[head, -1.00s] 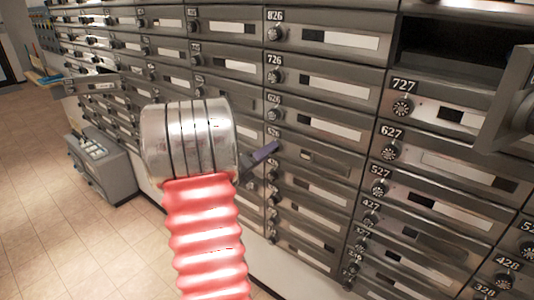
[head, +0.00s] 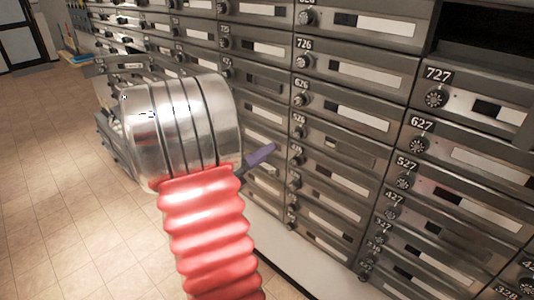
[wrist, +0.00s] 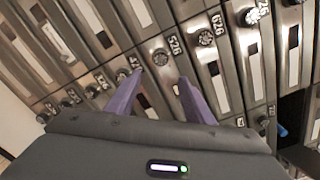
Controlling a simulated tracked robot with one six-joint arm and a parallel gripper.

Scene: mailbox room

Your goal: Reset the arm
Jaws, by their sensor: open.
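My gripper (wrist: 154,88) shows in the wrist view with its two purple fingers spread apart and nothing between them. Its fingers point toward the mailbox wall near the door marked 526 (wrist: 188,70). In the head view, one purple finger (head: 260,156) sticks out to the right from behind my silver and red arm, in front of the mailbox column with door 626 (head: 335,112). The arm hides the rest of the gripper there. I cannot tell whether the fingers touch the wall.
The mailbox wall fills the right side. An open dark compartment (head: 487,40) sits above door 727 (head: 480,98). In the wrist view a blue thing (wrist: 282,130) shows in a dark opening. Tiled floor (head: 50,190) lies clear at the left. A grey box stands partly hidden behind my arm.

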